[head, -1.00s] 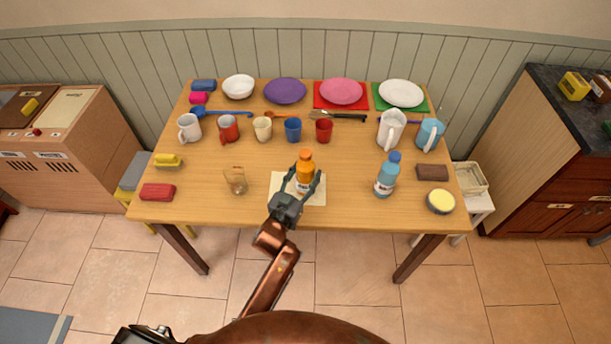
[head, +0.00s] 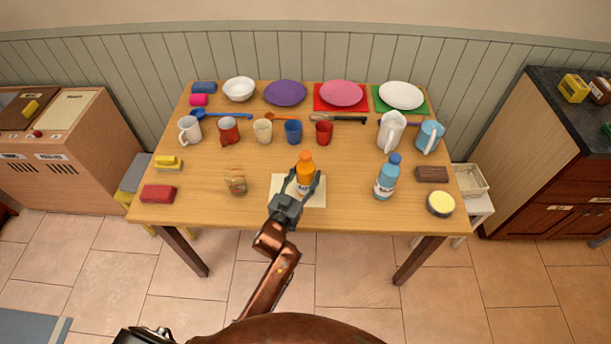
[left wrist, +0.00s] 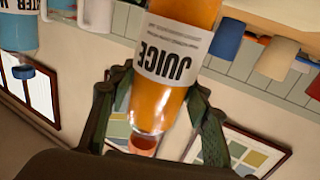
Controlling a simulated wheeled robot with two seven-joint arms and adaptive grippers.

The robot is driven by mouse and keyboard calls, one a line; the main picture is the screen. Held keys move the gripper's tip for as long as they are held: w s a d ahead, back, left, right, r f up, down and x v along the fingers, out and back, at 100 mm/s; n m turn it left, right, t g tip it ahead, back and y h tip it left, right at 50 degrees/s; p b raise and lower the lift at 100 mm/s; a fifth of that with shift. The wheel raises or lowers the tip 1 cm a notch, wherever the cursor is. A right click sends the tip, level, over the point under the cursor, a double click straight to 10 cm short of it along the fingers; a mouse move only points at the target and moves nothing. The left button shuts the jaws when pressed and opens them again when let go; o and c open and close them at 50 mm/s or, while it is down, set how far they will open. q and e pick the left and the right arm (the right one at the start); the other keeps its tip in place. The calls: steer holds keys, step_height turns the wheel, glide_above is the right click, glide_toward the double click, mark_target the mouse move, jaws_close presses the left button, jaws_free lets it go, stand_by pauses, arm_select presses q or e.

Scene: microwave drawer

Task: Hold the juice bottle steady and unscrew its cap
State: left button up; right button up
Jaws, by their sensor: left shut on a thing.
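The orange juice bottle (head: 304,170) stands upright on a pale mat (head: 283,184) near the front middle of the table. Its orange cap (head: 305,155) is on top, above my fingers. My left gripper (head: 304,182) reaches in from the front, with one finger on each side of the bottle body, and is shut on it. My right gripper is not in view.
Several cups, including a red one (head: 324,132), line up behind. Plates and a bowl stand at the back. The table's front edge is close.

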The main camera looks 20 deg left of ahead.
mark_target(306, 169)
arm_select(q)
step_height(306, 169, up, 3)
steer(key=shift+r+p, duration=0.1)
steer(key=shift+p, duration=0.4)
steer(key=s+a+r+p, duration=0.2)
steer(key=s+r, duration=0.3)
steer(key=s, duration=0.1)
steer(key=s+a+r+p, duration=0.2)
steer(key=s+r, duration=0.2)
steer(key=s, duration=0.3)
steer(key=shift+a+r, duration=0.35)
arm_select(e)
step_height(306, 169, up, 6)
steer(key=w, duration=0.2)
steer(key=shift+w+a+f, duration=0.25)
arm_select(q)
steer(key=shift+s, duration=0.1)
steer(key=o, duration=1)
jaws_close()
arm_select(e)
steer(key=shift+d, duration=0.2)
